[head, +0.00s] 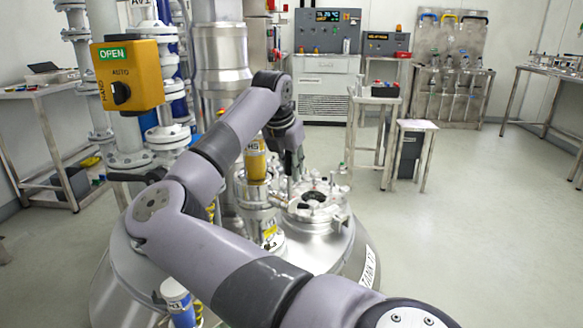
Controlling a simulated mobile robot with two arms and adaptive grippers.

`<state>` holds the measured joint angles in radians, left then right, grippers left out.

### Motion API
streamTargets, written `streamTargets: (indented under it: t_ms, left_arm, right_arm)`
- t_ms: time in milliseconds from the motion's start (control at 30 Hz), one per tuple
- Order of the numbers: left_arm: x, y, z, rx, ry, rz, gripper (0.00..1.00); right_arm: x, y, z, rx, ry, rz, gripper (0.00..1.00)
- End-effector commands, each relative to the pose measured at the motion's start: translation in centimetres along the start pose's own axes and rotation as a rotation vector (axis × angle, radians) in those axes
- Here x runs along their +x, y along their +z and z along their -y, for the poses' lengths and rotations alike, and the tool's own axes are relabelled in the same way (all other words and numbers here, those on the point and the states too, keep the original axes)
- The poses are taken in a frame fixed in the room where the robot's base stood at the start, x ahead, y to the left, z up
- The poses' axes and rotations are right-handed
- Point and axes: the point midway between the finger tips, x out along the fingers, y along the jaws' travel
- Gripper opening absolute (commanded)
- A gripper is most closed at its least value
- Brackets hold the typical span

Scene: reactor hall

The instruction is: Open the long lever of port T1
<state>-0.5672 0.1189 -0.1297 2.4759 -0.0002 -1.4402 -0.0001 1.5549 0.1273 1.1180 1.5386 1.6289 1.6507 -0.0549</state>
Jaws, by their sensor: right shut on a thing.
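The silver tank (335,250) stands in the lower middle of the head view, with a label reading TANK on its side. On its top is a round port (318,207) with a pale clamped rim and a dark centre, which fits port T1. My right arm crosses from the lower right and bends back to the tank top. My right gripper (291,172) points down at the port's far left edge, shut on a thin part there that looks like the long lever. The fingertips and most of the lever are small or hidden, so its angle is unclear. My left gripper is out of view.
A yellow switch box (127,76) marked OPEN and white piping stand at left. A yellow-topped valve (256,162) rises close left of the port. A small stand (415,128) and a control cabinet (328,75) are behind. The floor at right is clear.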

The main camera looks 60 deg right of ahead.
Motion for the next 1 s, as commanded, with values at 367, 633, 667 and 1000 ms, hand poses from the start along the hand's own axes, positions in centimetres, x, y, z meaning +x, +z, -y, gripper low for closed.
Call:
streamTargets:
  t_ms: [367, 633, 667, 1000]
  left_arm:
    - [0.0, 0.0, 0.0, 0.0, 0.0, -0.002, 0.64]
    - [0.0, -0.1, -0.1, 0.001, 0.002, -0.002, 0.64]
    - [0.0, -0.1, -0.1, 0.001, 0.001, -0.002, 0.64]
    - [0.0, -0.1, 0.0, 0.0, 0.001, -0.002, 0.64]
  right_arm:
    - [-0.1, 0.2, 0.0, 0.001, 0.002, 0.006, 0.31]
    - [-0.8, 0.1, -0.1, 0.0, 0.003, 0.005, 0.31]
    - [-1.2, 0.1, -0.1, 0.0, 0.004, 0.006, 0.31]
    - [-8.0, 0.1, -0.1, -0.001, 0.005, 0.007, 0.31]
